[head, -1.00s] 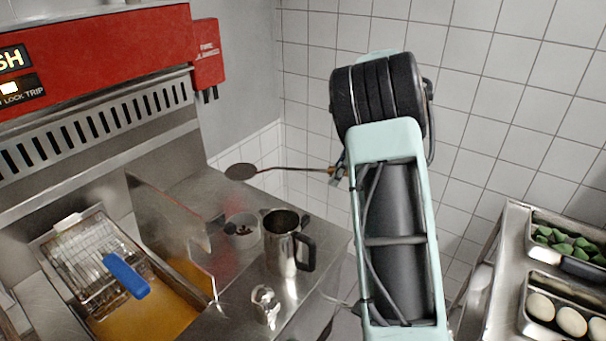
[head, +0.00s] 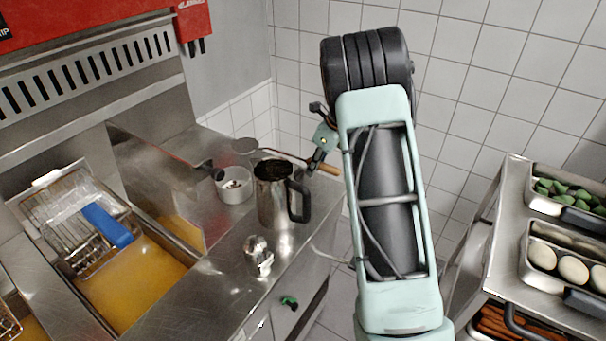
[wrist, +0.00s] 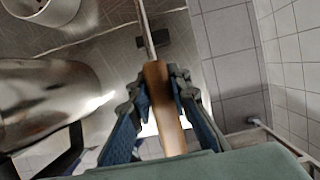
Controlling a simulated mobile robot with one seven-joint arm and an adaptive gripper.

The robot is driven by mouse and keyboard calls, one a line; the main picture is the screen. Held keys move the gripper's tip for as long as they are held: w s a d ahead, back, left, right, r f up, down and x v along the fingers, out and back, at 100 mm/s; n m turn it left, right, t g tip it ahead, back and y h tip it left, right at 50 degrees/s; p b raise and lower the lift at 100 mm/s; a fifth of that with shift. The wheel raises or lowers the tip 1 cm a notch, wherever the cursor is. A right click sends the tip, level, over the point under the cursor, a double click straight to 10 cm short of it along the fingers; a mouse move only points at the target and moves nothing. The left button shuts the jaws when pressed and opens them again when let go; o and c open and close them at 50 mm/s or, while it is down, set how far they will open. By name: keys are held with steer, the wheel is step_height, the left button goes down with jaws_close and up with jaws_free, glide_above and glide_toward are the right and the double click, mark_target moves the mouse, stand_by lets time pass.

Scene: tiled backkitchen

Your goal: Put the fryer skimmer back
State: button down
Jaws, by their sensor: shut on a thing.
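The fryer skimmer has a round dark head (head: 244,146), a thin metal shaft and a wooden handle (head: 327,167). My gripper (head: 318,158) is at the counter's right end, partly hidden by my arm. In the wrist view my gripper (wrist: 158,95) is shut on the wooden handle (wrist: 162,105), one finger on each side. The shaft (wrist: 147,28) runs up out of that view, so the head is not seen there.
A small steel container (head: 258,258) stands in front. The fryer (head: 145,285) with a blue-handled basket (head: 107,225) is at left. A small dark block (wrist: 152,41) lies near the shaft.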

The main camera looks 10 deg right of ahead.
mark_target(311, 185)
steer(key=shift+f, duration=2.25)
steer(key=shift+f, duration=0.15)
steer(key=c, duration=1.8)
jaws_free()
steer(key=shift+d+r, duration=0.1)
steer(key=shift+r, duration=0.35)
steer(key=v, duration=1.1)
steer(key=shift+s+r, duration=0.2)
steer(key=shift+s, duration=0.05)
steer(key=shift+d, duration=0.1)
